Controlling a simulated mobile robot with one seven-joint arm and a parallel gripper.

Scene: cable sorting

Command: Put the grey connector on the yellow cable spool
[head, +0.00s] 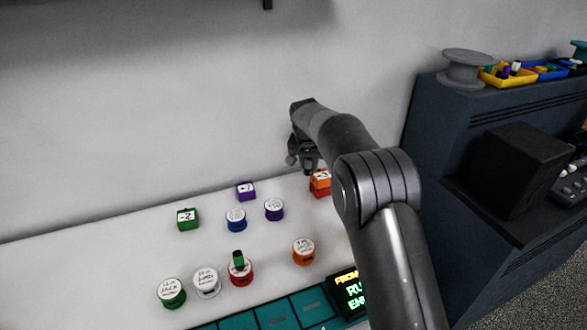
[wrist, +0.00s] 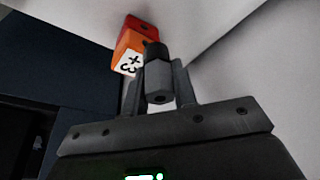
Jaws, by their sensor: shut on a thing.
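My gripper (head: 304,163) is near the back wall, above the far edge of the white table, left of the orange block. In the wrist view my gripper (wrist: 159,90) is shut on a dark grey connector (wrist: 157,76), which sits between the two fingers and sticks out past their tips. In the head view I cannot make the connector out clearly. I see no yellow cable spool in either view; my arm covers part of the table's right side.
Spools stand on the table: green (head: 172,293), white (head: 206,282), red (head: 240,274) bearing a green connector (head: 238,259), orange (head: 304,252), blue (head: 236,220), purple (head: 274,210). Blocks are green (head: 188,219), purple (head: 245,191) and orange (head: 319,187). A dark cabinet (head: 450,120) stands right.

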